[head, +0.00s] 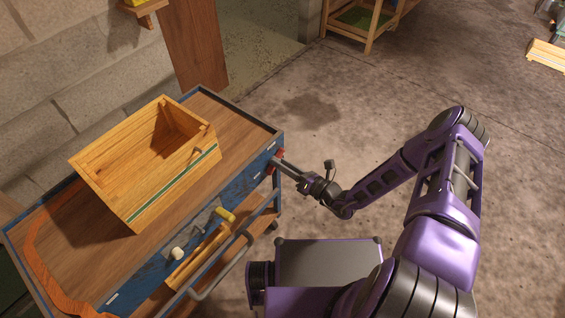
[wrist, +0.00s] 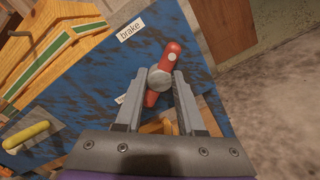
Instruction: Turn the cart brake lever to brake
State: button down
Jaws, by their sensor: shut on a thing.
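The cart brake lever (wrist: 172,55) is red with a round grey hub and a pale dot near its upper end. It sits on the cart's blue side panel and slants up and slightly right in the wrist view. A "brake" label (wrist: 130,31) is left of its upper end; a second label (wrist: 120,98), lower left, is partly hidden by a finger. My gripper (wrist: 160,80) is shut on the lever, one finger on each side near the hub. In the head view my gripper (head: 276,162) meets the lever at the cart's right end.
The cart (head: 240,112) carries an open wooden crate (head: 165,187) on its top. A yellow handle (head: 225,214), a pale knob (head: 177,254) and a grey push bar (head: 215,280) are along its near side. Open concrete floor (head: 340,140) lies to the right.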

jog(key=n+p, duration=0.1)
jog(key=n, duration=0.4)
jog(key=n+p, duration=0.2)
jog(key=n, duration=0.4)
jog(key=shift+s+a, duration=0.15)
jog(key=shift+s, duration=0.05)
dwell(0.4)
jog(key=c, duration=0.5)
grip_release()
jog(key=v, duration=1.7)
jog(key=shift+s, duration=0.15)
